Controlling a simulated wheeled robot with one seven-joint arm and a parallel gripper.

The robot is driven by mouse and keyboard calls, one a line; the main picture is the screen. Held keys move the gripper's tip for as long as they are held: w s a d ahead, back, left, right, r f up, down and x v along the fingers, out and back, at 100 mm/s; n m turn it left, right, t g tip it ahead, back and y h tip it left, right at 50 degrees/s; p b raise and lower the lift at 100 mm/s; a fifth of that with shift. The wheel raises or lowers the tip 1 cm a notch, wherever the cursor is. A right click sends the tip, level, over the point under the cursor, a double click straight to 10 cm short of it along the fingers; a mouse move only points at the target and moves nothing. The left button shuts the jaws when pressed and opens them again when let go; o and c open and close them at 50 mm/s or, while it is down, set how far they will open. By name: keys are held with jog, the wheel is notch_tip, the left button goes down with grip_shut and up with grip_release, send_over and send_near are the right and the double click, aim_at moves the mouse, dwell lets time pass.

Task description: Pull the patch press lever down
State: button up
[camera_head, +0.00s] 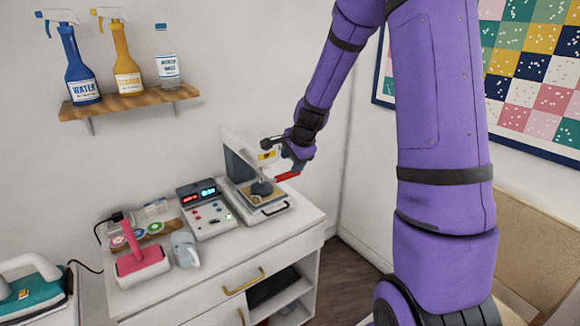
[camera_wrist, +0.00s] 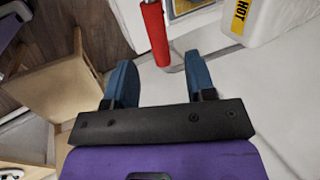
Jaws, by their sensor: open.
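The patch press (camera_head: 247,165) stands at the back right of the white cabinet top, a pale machine with a dark side and a lower plate. Its lever has a red handle (camera_head: 287,176) that sticks out to the right. In the wrist view the red handle (camera_wrist: 155,32) lies just beyond my fingertips, roughly in line with the gap between them, and the press body with a yellow HOT label (camera_wrist: 240,16) is at the upper right. My gripper (camera_wrist: 162,72) is open, its two blue fingers apart with nothing between them. In the head view my gripper (camera_head: 299,152) is close above the red handle.
A shelf (camera_head: 130,102) with bottles hangs above. A wooden chair or box (camera_wrist: 65,90) is below right of the cabinet.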

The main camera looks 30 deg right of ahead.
jog(key=v, duration=0.7)
jog(key=shift+s+r, duration=0.15)
dwell(0.3)
jog(key=s+a+r+n, duration=0.6)
jog(key=s, duration=0.4)
jog(key=s+a+r+n, duration=0.6)
jog(key=s+r+n, duration=0.1)
jog(key=s, duration=0.2)
jog(key=s+a+n, duration=0.1)
jog(key=s+n, duration=0.3)
jog(key=s, duration=0.5)
jog(key=shift+s+a+r+n, duration=0.2)
jog(key=shift+s+r+n, duration=0.05)
jog(key=shift+n, duration=0.05)
